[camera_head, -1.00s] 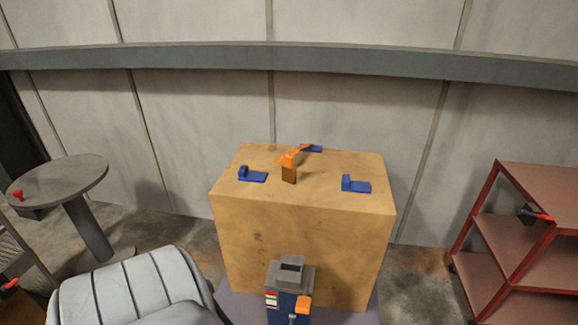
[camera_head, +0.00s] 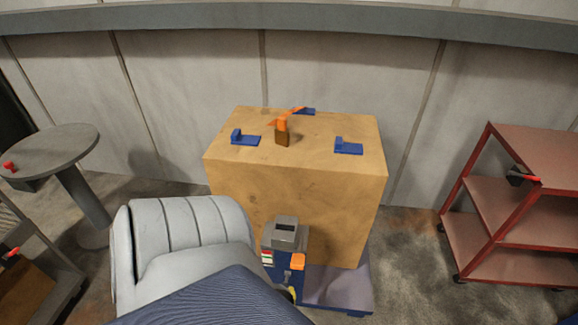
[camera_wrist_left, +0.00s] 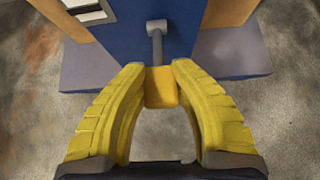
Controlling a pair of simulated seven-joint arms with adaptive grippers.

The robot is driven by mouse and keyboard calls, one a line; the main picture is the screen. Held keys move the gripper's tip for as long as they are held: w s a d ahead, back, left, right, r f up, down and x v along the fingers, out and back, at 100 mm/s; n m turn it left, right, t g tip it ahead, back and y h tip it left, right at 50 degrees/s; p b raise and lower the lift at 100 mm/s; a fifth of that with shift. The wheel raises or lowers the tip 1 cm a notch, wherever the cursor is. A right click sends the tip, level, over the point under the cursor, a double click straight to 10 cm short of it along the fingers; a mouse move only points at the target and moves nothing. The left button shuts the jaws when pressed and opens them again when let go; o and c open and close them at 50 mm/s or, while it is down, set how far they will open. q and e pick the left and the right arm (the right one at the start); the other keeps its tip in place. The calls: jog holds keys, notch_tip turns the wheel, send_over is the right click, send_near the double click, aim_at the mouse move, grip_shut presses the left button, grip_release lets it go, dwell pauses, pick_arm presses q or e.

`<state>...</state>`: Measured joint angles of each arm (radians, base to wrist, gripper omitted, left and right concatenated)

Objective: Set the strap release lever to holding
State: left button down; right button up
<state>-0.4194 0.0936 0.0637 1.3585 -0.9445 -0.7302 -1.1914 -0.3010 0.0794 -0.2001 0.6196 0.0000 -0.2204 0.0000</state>
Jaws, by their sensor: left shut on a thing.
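The strap release lever shows in the left wrist view as a grey shaft (camera_wrist_left: 156,45) with a yellow-orange grip (camera_wrist_left: 160,88), on the front of a blue post (camera_wrist_left: 130,30). My left gripper (camera_wrist_left: 160,75) has its yellow fingers shut on this grip, one on each side. In the head view the post (camera_head: 286,229) has a grey top, a red, white and green label (camera_head: 267,258) and an orange block (camera_head: 298,261). A bit of yellow finger shows below the block; the lever is mostly hidden there. My right gripper is out of view.
A large wooden crate (camera_head: 290,195) stands behind the post on a grey-purple base (camera_head: 340,290), with blue brackets (camera_head: 349,147) and an orange strap piece (camera_head: 283,122) on top. A round table (camera_head: 50,150) is at left, a red shelf cart (camera_head: 515,200) at right.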

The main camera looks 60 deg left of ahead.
pick_arm(q)
jog(key=shift+w+a+r, duration=0.15)
jog(key=shift+a+r, duration=0.05)
jog(key=shift+r, duration=0.45)
jog(key=shift+w+a+r, duration=0.1)
jog(key=shift+a+r, duration=0.05)
jog(key=shift+r, duration=0.45)
jog(key=shift+w+a+r, duration=0.35)
jog(key=shift+r, duration=0.2)
jog(key=shift+a+r, duration=0.15)
jog(key=shift+a, duration=0.05)
jog(key=c, duration=1.1)
grip_release()
jog(key=shift+w+r, duration=0.1)
jog(key=shift+w, duration=0.1)
jog(key=shift+o, duration=0.4)
jog(key=shift+s+d, duration=0.15)
jog(key=shift+f, duration=0.2)
jog(key=shift+s+d+r, duration=0.1)
jog(key=shift+s+d, duration=0.1)
jog(key=v, duration=1.1)
jog(key=shift+d+r, duration=0.15)
jog(key=shift+r, duration=0.05)
